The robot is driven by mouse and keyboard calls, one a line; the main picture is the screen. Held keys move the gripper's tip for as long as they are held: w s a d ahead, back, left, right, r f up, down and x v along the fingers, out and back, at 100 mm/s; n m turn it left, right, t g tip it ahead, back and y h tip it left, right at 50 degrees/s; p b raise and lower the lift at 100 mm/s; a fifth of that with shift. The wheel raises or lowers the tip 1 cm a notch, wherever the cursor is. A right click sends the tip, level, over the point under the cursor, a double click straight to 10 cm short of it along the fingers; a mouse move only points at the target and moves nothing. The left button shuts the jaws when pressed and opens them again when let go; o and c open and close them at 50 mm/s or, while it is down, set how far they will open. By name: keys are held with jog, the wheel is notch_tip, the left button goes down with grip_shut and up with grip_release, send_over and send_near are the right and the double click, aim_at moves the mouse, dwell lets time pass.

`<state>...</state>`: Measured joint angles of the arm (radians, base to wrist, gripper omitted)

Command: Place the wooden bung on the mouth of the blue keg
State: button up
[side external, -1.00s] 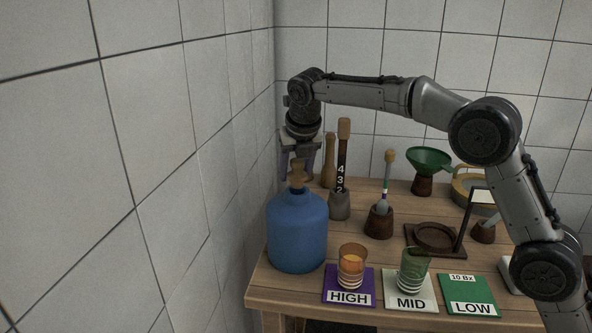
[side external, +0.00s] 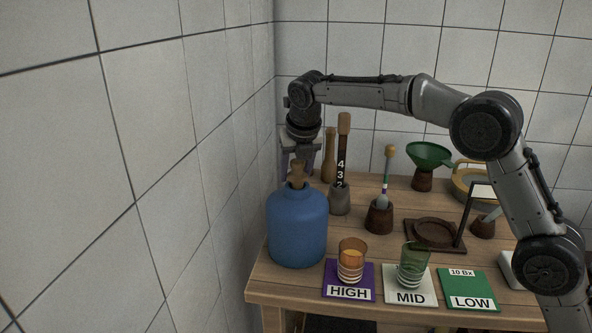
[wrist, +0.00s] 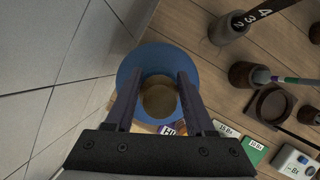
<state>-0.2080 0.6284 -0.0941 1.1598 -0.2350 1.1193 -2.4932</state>
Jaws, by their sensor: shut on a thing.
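The blue keg (side external: 297,230) stands upright at the table's left front corner. The tan wooden bung (side external: 297,174) is at the keg's mouth, between the fingers of my gripper (side external: 298,168). In the wrist view my gripper (wrist: 159,82) points down over the blue keg (wrist: 134,68), with its two dark fingers on either side of the round bung (wrist: 160,101). It is shut on the bung. The bung hides the mouth, so I cannot tell how far the bung sits in it.
A tiled wall (side external: 200,200) rises close on the left. Behind the keg are a wooden bottle (side external: 329,158) and a grey pot (side external: 340,199). An amber glass (side external: 351,262) on the HIGH card (side external: 348,293) and a green glass (side external: 413,266) stand to the right.

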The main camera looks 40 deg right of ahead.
jog(key=o, duration=1.4)
jog(key=shift+f, duration=0.15)
jog(key=v, duration=1.4)
jog(key=shift+d, duration=0.15)
